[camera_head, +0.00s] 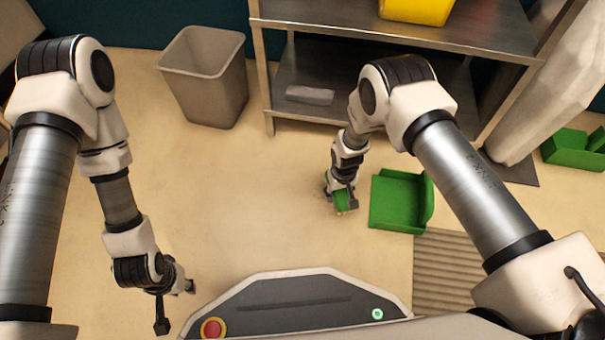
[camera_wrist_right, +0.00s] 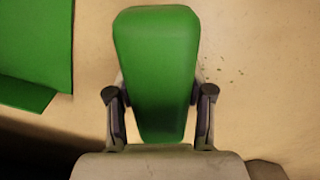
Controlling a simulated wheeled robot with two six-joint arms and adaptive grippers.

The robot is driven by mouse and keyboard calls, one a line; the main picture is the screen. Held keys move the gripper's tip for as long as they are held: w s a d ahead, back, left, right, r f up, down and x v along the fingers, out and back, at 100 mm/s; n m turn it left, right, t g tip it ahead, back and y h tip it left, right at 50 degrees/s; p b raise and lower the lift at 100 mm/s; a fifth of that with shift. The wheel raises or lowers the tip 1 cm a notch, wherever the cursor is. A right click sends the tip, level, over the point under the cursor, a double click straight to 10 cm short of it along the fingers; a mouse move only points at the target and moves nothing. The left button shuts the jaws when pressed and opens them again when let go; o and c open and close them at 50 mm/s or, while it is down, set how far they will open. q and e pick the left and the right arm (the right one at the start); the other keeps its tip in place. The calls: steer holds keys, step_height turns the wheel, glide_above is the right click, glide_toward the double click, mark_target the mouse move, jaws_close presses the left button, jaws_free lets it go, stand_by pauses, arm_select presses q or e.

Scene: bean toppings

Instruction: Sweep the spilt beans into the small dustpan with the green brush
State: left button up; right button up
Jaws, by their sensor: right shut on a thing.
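My right gripper (camera_head: 342,190) is shut on the green brush (camera_head: 341,201), low over the floor just left of a green dustpan (camera_head: 394,204). In the right wrist view the brush (camera_wrist_right: 157,70) stands between the two fingers (camera_wrist_right: 160,115), and a green edge of the dustpan (camera_wrist_right: 35,45) shows at the upper left. Small dark specks, the spilt beans (camera_wrist_right: 232,72), lie on the floor to the right of the brush. My left gripper (camera_head: 176,306) is open and empty over the floor at the lower left.
A grey bin (camera_head: 205,75) stands at the back left. A steel shelf (camera_head: 330,60) with a yellow container (camera_head: 418,10) is at the back. Another green pan-like object (camera_head: 572,150) lies at the far right. A ribbed mat (camera_head: 440,265) lies near front right. The middle floor is clear.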

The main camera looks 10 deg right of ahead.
steer(key=shift+r+p, duration=2.45)
steer(key=shift+r, duration=0.5)
